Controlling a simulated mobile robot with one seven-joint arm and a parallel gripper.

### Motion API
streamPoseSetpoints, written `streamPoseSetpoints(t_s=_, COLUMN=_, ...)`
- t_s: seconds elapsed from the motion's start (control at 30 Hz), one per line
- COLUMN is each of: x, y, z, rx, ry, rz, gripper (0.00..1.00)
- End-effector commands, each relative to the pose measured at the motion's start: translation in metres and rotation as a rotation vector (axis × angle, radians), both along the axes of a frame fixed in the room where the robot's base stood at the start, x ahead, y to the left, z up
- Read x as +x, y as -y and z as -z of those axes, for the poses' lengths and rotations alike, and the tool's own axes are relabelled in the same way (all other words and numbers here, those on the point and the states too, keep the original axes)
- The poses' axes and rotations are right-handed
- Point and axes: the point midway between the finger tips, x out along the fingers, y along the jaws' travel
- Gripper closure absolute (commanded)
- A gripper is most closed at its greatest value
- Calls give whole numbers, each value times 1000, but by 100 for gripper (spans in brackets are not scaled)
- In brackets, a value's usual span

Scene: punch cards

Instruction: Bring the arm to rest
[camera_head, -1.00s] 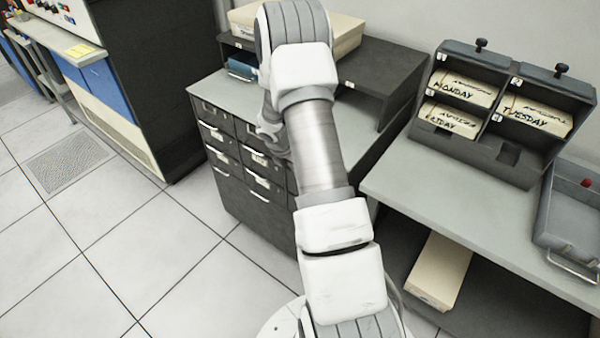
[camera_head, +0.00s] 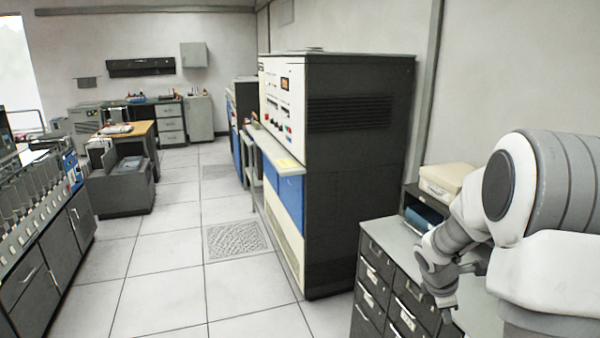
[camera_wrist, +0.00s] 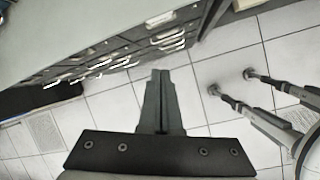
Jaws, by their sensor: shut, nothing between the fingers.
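My arm enters the head view from the right, bent, with its wrist end hanging beside the dark drawer cabinet (camera_head: 385,285). My gripper (camera_wrist: 160,75) shows in the wrist view, shut with its two fingers together and nothing between them. It points over the tiled floor, apart from the cabinet front with its bright handles, which runs along the upper left of that view. In the head view the fingertips are too small to tell clearly.
A tall dark machine cabinet (camera_head: 355,180) with a blue-panelled side stands behind the drawer cabinet. A beige box (camera_head: 447,180) sits at the back of the drawer cabinet. A sorter-like machine (camera_head: 30,220) stands at the left. The tiled floor (camera_head: 165,260) between is clear.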

Motion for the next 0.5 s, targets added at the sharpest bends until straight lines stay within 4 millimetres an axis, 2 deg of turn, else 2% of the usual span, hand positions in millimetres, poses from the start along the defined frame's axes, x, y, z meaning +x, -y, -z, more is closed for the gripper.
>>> streamPoseSetpoints(t_s=0.03, x=-6, y=-9, z=-21, rx=11, ry=45, rz=59, gripper=100)
streamPoseSetpoints(t_s=0.2, x=-32, y=-39, z=-74, rx=79, ry=174, rz=275, gripper=100)
streamPoseSetpoints(t_s=0.5, x=-93, y=-94, z=-142, rx=259, ry=374, rz=638, gripper=100)
